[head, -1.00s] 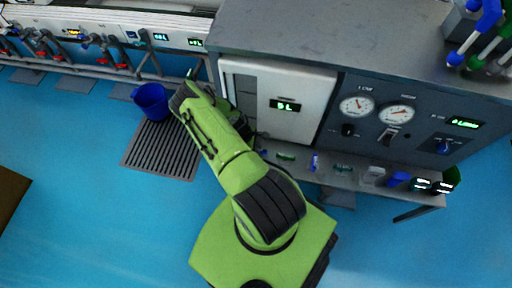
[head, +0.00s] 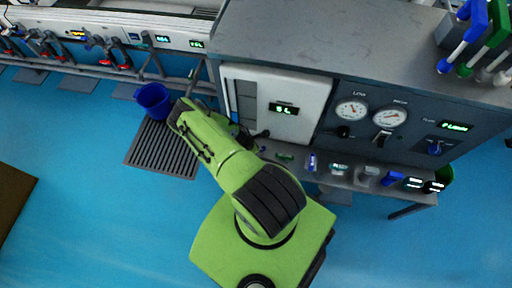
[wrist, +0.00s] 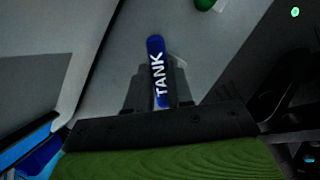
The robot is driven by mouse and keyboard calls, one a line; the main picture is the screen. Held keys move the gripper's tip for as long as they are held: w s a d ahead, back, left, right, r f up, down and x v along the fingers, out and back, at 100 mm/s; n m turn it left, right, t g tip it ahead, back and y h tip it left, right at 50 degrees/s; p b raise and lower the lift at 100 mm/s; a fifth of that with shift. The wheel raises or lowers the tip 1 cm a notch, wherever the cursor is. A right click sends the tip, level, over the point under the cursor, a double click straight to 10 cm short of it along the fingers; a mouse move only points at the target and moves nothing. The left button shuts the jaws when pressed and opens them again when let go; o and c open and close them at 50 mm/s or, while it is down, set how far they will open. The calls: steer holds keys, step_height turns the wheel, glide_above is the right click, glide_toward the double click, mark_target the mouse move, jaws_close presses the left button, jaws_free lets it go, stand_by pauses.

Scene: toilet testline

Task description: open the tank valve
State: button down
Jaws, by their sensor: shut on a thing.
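The tank valve handle (wrist: 156,55) is a blue lever with the white word TANK, in the middle of the wrist view. My gripper (wrist: 159,92) is shut on this lever, with a dark finger on each side. The lever points up and slightly left in that view. In the head view, my green arm hides the lever and the fingers. The white tank panel (head: 300,89) with a small green display (head: 284,109) stands right of my arm. The valve body is not visible.
A blue bucket (head: 153,99) stands on a dark floor grate (head: 160,151) left of my arm. A grey bench shelf (head: 335,182) with small items runs below the gauge panel (head: 402,116). Pipes with red valves line the wall at upper left. The blue floor is open at left.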

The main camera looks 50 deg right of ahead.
stand_by(0.4)
steer(key=c, duration=1)
jaws_free()
steer(key=p+v, duration=0.5)
steer(key=v, duration=1)
steer(key=shift+a+r, duration=0.2)
steer(key=shift+r, duration=0.1)
